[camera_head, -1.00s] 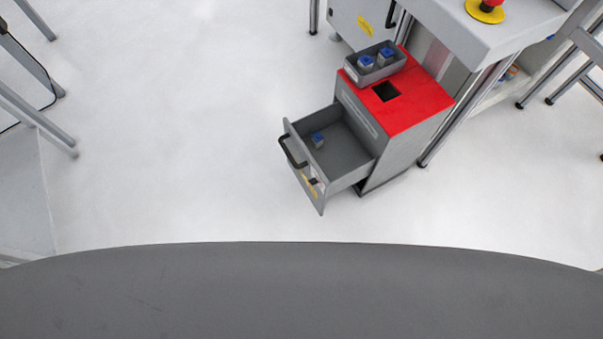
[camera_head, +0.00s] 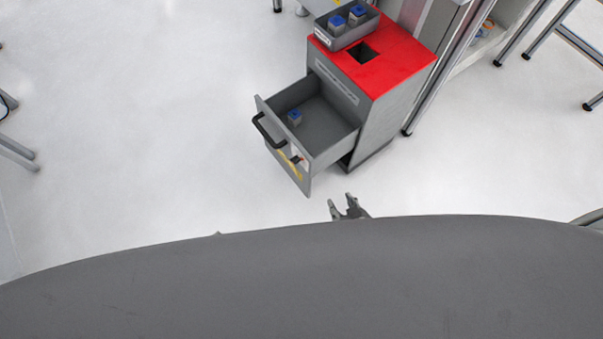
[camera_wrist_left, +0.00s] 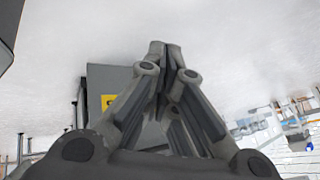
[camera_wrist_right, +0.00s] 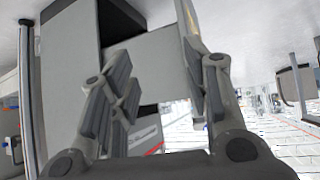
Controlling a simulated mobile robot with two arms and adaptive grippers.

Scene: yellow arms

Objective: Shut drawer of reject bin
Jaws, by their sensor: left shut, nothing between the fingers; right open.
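The reject bin (camera_head: 398,112) is a grey cabinet with a red top that has a square hole. Its drawer (camera_head: 330,129) is pulled out to the front left and holds a small blue-topped part (camera_head: 294,117). The drawer front has a black handle (camera_head: 268,132). My right gripper (camera_head: 343,200) is open and empty, just below and to the right of the drawer front, apart from it. In the right wrist view, its fingers (camera_wrist_right: 160,75) show before a grey box-like form. My left gripper (camera_wrist_left: 167,50) is shut and empty in the left wrist view. It is not clearly visible in the head view.
A grey tray (camera_head: 321,37) with blue-topped parts stands on the bin's red top. Metal frame legs (camera_head: 440,75) stand close to the bin's right. The white floor left of the drawer is clear.

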